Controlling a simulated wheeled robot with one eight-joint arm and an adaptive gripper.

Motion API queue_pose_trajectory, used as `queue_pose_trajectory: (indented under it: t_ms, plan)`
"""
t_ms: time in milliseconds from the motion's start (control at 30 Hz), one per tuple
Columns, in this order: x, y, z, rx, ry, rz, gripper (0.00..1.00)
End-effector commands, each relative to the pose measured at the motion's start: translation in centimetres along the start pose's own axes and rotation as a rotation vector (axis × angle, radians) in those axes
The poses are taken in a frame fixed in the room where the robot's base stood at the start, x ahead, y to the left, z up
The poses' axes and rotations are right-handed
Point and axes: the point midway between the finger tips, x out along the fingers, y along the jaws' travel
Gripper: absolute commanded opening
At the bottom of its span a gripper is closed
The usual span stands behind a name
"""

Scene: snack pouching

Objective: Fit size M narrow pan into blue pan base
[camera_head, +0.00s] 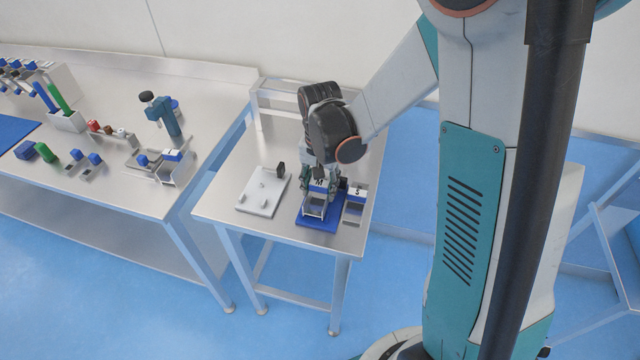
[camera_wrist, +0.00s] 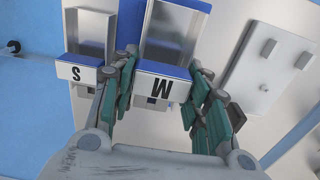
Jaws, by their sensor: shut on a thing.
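The size M narrow pan (camera_head: 315,204) is a metal tray with a blue and white front block marked M. It is over the blue pan base (camera_head: 322,223) on the small table; I cannot tell if it is fully seated. My gripper (camera_head: 318,180) is shut on the pan's M block. In the wrist view, the teal fingers of my gripper (camera_wrist: 164,98) lie on both sides of the M block of the pan (camera_wrist: 172,35).
A pan marked S (camera_head: 355,204) stands close beside the M pan; it also shows in the wrist view (camera_wrist: 90,35). A pale grey base with pegs (camera_head: 258,203) lies on the other side. A long workbench (camera_head: 110,192) at left holds tools and several small parts.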

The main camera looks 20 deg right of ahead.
Motion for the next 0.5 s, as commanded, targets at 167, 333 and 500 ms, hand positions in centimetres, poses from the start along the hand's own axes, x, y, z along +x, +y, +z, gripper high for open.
queue_pose_trajectory:
  t_ms: [167,333,500]
  plan:
    - [0.5,0.0,0.0,0.000,0.000,0.000,0.12]
    - [0.9,0.0,0.0,0.000,0.000,0.000,0.12]
    - [1.2,0.0,0.0,0.000,0.000,0.000,0.12]
